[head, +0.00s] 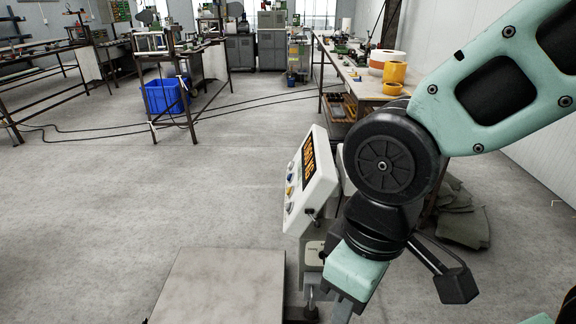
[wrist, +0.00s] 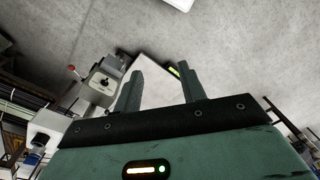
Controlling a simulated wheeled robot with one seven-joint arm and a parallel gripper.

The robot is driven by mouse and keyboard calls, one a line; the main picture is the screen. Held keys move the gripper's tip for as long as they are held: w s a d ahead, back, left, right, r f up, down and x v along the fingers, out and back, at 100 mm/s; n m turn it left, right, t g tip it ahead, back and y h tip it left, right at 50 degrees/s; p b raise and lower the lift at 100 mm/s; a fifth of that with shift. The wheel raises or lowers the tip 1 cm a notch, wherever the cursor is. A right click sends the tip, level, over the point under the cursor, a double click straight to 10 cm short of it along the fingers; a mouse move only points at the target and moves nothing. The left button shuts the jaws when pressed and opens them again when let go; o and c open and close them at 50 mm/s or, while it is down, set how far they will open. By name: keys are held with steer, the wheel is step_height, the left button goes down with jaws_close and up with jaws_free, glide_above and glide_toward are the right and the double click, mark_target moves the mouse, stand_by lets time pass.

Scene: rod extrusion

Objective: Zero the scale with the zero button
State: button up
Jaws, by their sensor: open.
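The scale's white indicator box (head: 312,185) stands on a post in the head view, its face turned left. It has an orange-lit display (head: 308,158) and a few coloured buttons (head: 290,192); the labels are too small to read, so I cannot tell which is zero. The scale's flat grey platform (head: 220,287) lies low in front. My gripper is just right of the indicator box, its green body low in the head view and its fingertips unclear there. In the wrist view my gripper (wrist: 160,84) is open, with two separate fingers and nothing held between them.
A workbench (head: 370,88) with yellow and orange rolls stands behind the indicator. A blue crate (head: 166,95) sits under a metal table at the back left. Cables cross the floor. The concrete floor (head: 120,200) left of the scale is clear.

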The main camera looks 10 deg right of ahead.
jaws_close()
stand_by(1.5)
